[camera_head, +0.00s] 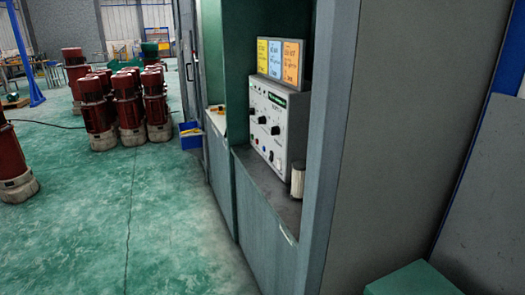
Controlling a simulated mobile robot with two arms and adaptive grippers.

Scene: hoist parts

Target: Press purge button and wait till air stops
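A light grey control box (287,108) stands on the counter (262,178) inside a grey-green cabinet at the centre right. Its front carries dark knobs, a dark green display strip and several small buttons along the lower part. The lettering is too small to read, so I cannot tell which button is the purge button. Three label cards, yellow, blue and orange, stand on top of the box (279,59). Neither of my grippers is in view.
A grey cylinder (298,180) stands on the counter near the cabinet's right edge. A grey wall panel (415,130) fills the right side. Several red hoist motors (128,105) and a blue bin (191,136) stand at the left. The green floor (140,215) before the cabinet is clear.

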